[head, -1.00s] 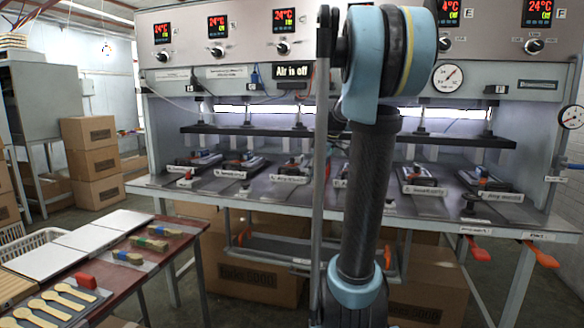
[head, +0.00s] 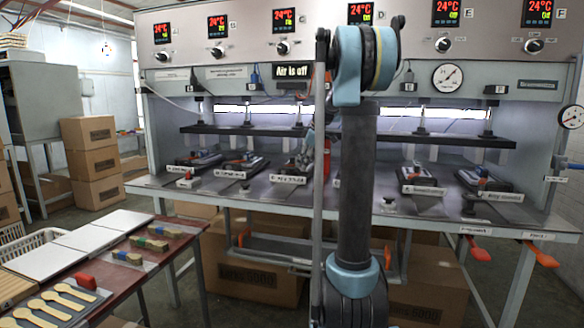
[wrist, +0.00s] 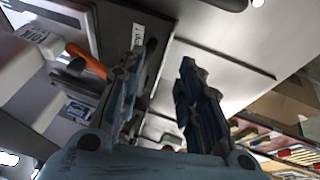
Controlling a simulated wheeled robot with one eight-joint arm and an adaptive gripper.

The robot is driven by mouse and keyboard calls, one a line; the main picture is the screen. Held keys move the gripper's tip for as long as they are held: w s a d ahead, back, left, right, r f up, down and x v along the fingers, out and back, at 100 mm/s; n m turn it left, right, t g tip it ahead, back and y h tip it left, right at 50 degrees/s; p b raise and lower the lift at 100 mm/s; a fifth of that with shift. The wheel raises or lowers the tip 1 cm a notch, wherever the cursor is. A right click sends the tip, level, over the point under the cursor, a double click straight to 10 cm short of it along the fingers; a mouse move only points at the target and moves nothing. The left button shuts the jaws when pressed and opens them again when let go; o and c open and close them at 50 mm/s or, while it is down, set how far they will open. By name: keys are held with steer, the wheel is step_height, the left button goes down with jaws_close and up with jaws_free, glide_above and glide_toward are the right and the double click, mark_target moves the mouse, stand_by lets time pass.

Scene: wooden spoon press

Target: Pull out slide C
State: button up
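In the head view, the third slide from the left, below the "C" display, is slide C (head: 287,179). It sits on the press bench with a white label on its front edge. My gripper (head: 307,157) is partly hidden behind my arm, at the right side of slide C. I cannot tell there whether it touches the slide. In the wrist view, my gripper (wrist: 158,75) has its two dark fingers apart with nothing visibly held between them. An orange handle (wrist: 87,61) and a white labelled block (wrist: 42,40) lie to the left of the fingers.
Slide B (head: 238,172) is to the left of slide C, and slide E (head: 422,183) is to the right. My arm hides the place between. A dark press bar (head: 230,130) runs above the slides. A red table (head: 165,258) with spoons stands at the front left.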

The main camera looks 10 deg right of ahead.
mark_target(292, 168)
steer(key=w+a, duration=0.3)
steer(key=shift+w+a, duration=0.15)
steer(key=shift+w, duration=0.1)
steer(key=shift+w+a+f, duration=0.4)
steer(key=shift+w+f, duration=0.05)
steer(key=shift+f, duration=0.25)
steer(key=shift+x, duration=0.75)
jaws_close()
